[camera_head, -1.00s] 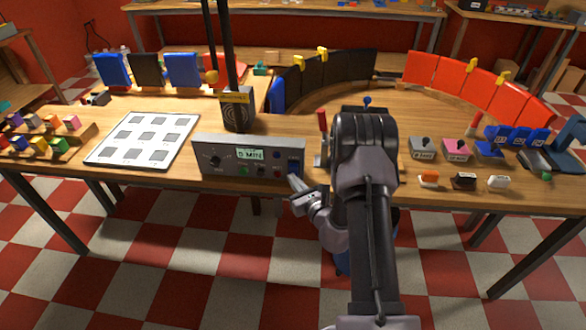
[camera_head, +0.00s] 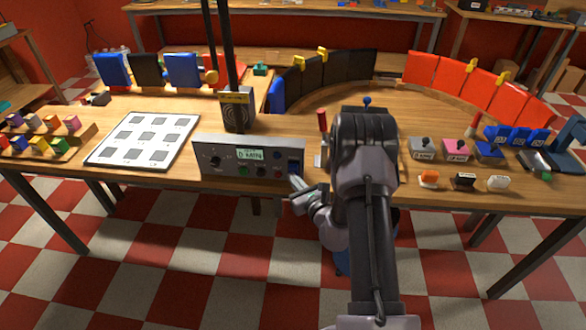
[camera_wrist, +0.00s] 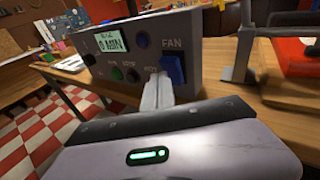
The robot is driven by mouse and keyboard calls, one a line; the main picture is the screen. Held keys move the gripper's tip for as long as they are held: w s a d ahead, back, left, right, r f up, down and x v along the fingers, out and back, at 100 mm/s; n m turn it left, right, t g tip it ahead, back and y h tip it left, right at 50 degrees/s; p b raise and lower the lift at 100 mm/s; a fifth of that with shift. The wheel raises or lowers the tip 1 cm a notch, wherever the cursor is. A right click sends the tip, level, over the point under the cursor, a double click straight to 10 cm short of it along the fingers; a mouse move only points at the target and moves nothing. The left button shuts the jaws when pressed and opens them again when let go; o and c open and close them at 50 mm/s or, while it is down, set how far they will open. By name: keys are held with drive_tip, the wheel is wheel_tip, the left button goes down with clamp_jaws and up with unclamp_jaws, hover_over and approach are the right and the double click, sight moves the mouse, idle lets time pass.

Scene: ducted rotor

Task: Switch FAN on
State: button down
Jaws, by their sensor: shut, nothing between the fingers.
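The grey control box (camera_head: 222,168) stands at the front edge of the table. In the wrist view its front face (camera_wrist: 205,62) carries a FAN label with a blue rocker switch (camera_wrist: 174,70) below it. The blue switch also shows at the box's right end in the head view (camera_head: 294,167). My gripper (camera_wrist: 157,92) is shut and empty, its fingertips just in front of the panel at the lower left of the switch. Contact cannot be made out. It also shows in front of the box's right end in the head view (camera_head: 296,183).
The box also has a lit display (camera_wrist: 113,42), a black knob (camera_head: 215,162) and several coloured buttons. A red-handled lever (camera_head: 322,122) stands right of the box. A white board (camera_head: 145,138) lies to the left. The floor before the table is clear.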

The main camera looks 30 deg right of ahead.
drive_tip(key=shift+w+d+r, duration=0.25)
drive_tip(key=shift+w+d, duration=0.1)
drive_tip(key=shift+w, duration=0.15)
idle(0.8)
drive_tip(key=shift+a, duration=0.1)
drive_tip(key=shift+s+a+f+b, duration=0.3)
drive_tip(key=shift+s+a+f, duration=0.1)
drive_tip(key=shift+s, duration=0.25)
drive_tip(key=shift+s+a+f+b, duration=0.35)
drive_tip(key=shift+s+a+b, duration=0.1)
drive_tip(key=shift+s, duration=0.2)
drive_tip(key=shift+s+a+f+b, duration=0.3)
drive_tip(key=shift+s+a+b, duration=0.1)
drive_tip(key=shift+s+b, duration=0.15)
drive_tip(key=shift+s+a+f+b, duration=0.35)
drive_tip(key=shift+s+a+b, duration=0.05)
drive_tip(key=shift+s, duration=0.3)
